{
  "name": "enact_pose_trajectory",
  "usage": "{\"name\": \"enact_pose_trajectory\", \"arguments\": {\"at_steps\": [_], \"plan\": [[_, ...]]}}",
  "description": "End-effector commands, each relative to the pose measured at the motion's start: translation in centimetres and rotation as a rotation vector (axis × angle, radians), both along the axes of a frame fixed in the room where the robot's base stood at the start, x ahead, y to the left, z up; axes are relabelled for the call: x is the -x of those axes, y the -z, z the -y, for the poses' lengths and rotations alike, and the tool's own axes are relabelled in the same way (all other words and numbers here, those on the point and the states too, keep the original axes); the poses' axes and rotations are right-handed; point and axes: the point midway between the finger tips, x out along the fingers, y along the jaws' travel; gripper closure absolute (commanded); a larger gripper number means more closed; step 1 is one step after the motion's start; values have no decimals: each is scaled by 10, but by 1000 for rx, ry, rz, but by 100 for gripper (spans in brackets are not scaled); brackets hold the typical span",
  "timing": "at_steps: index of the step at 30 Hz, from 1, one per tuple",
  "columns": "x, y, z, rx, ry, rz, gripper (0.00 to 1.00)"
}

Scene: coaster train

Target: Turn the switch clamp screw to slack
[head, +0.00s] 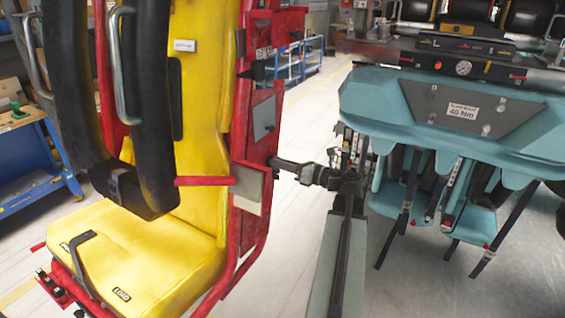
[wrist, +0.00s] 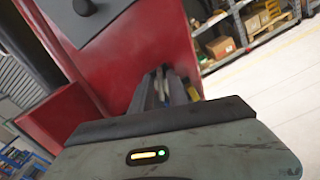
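I cannot pick out the switch clamp screw for certain in either view. A red side panel (head: 262,142) of the seat frame carries a grey plate (head: 264,117) with a small dark spot. In the wrist view the red panel (wrist: 120,75) fills the upper left, and a grey plate with a dark knob (wrist: 85,6) shows at the top edge. My gripper (head: 277,164) points left, with its tip close to or at the panel.
A yellow seat (head: 135,250) with a black restraint (head: 150,110) stands left of my arm. A red bar (head: 205,181) sticks out below my gripper's height. A teal seat unit (head: 380,90) marked 40 Nm stands right. Pale floor shows between them. Shelves (wrist: 225,45) stand far behind.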

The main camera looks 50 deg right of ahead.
Motion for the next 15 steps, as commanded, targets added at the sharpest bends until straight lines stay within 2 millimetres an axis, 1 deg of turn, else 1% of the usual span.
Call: {"name": "enact_pose_trajectory", "arguments": {"at_steps": [1, 3, 12, 14, 15], "plan": [[0, 3, -1, 4, -2, -7, 78], [0, 2, -1, 4, -1, -6, 60], [1, 1, 0, 2, -1, -3, 60], [4, 1, 1, 2, 0, -3, 60], [9, 1, 2, 2, 1, -2, 60]]}}
